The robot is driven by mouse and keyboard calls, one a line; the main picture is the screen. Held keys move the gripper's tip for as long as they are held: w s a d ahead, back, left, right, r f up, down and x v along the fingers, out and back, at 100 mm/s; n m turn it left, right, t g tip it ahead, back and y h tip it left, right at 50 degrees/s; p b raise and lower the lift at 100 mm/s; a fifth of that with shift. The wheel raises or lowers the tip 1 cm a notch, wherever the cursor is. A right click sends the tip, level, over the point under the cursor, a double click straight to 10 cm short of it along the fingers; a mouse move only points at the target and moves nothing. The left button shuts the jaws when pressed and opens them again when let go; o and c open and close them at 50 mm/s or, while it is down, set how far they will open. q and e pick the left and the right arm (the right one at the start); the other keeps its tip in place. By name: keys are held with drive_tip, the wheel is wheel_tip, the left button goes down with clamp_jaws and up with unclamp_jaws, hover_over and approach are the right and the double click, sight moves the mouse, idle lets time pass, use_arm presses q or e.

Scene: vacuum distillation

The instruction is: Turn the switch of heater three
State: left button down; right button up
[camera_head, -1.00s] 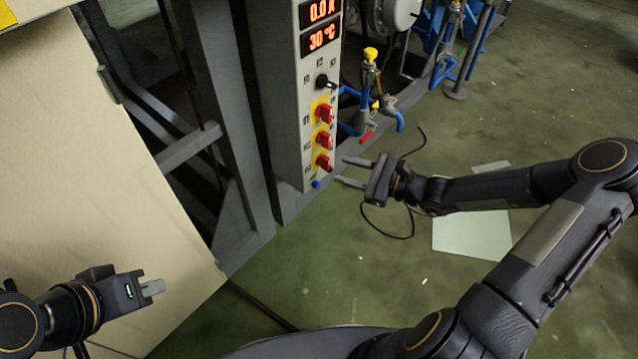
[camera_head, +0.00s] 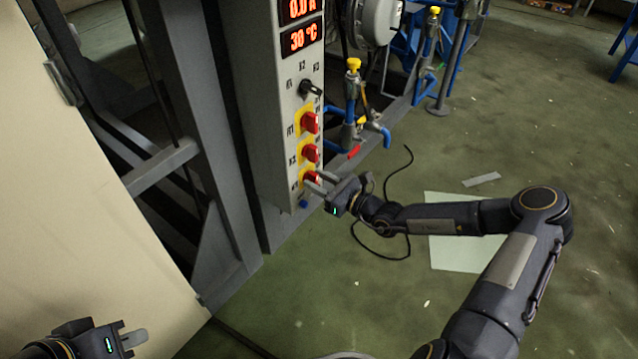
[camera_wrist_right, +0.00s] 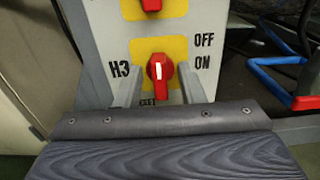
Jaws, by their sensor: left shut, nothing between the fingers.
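The heater three switch (camera_head: 312,178) is a red knob on a yellow plate, lowest of the red knobs on the grey control panel (camera_head: 262,100). In the right wrist view the red knob (camera_wrist_right: 160,70) sits beside the label H3, with its white mark roughly upright and OFF and ON printed to its right. My right gripper (camera_head: 318,182) is open at the panel; in the wrist view its fingers (camera_wrist_right: 160,88) stand either side of the knob with visible gaps. Contact cannot be told. My left gripper (camera_head: 132,341) is shut and empty at lower left, away from the panel.
Two more red knobs, the upper (camera_head: 309,123) and middle (camera_head: 311,152), sit above, under a black selector (camera_head: 311,88). The display reads 30 °C. Blue pipes and a yellow-topped valve (camera_head: 353,66) stand right of the panel. A black cable (camera_head: 385,252) lies on the floor.

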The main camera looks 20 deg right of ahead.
clamp_jaws()
drive_tip(key=shift+r+m+p, duration=0.25)
drive_tip(key=shift+m+p, duration=0.15)
drive_tip(key=shift+p, duration=0.45)
drive_tip(key=m+p, duration=0.3)
drive_tip(key=p, duration=0.2)
drive_tip(key=shift+m, duration=0.4)
drive_tip(key=shift+w+d+f+m+p, duration=0.15)
drive_tip(key=shift+m+p, duration=0.75)
drive_tip(key=shift+m, duration=1.3)
drive_tip(key=shift+s+f+m+p, duration=0.15)
drive_tip(key=shift+m+p, duration=0.8)
drive_tip(key=shift+m, duration=1.25)
drive_tip(key=shift+w+d+f+m+p, duration=0.15)
drive_tip(key=shift+m+p, duration=0.75)
drive_tip(key=shift+m, duration=1.3)
drive_tip(key=shift+a, duration=0.15)
